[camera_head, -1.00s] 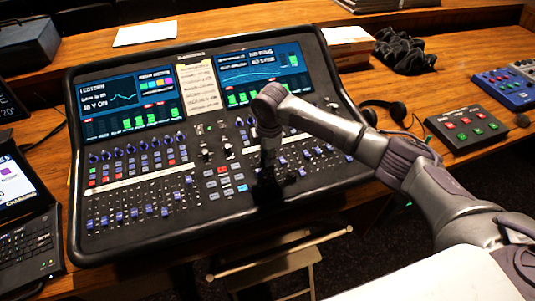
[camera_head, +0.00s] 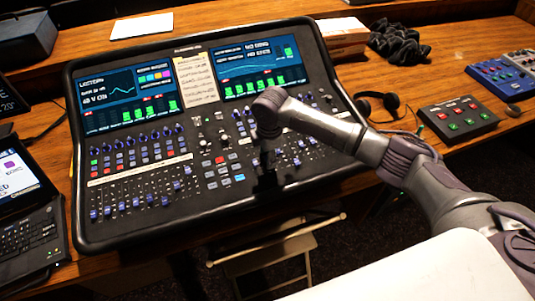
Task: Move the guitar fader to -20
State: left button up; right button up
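The mixing desk (camera_head: 130,232) is a black console with two screens and rows of blue-capped faders. The left fader bank (camera_head: 136,198) is in plain view, with its caps at differing heights. The right fader bank (camera_head: 307,158) is partly covered by my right arm. I cannot read the labels, so I cannot tell which fader is the guitar one. My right gripper (camera_head: 266,176) points down over the left end of the right bank. It is dark and small, and its fingers cannot be made out, nor whether it touches a fader. My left gripper is not in view.
A laptop (camera_head: 30,240) stands at the left. Headphones (camera_head: 378,103), a small box with red and green buttons (camera_head: 458,118) and a blue pedal (camera_head: 499,84) lie to the right. A folding stool (camera_head: 275,250) stands below the desk's front edge.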

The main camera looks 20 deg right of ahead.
jog(key=shift+s, duration=0.1)
jog(key=shift+r, duration=0.15)
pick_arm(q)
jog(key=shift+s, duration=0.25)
pick_arm(e)
notch_tip(320, 180, up, 12)
jog(key=s, duration=0.1)
jog(key=shift+s, duration=0.15)
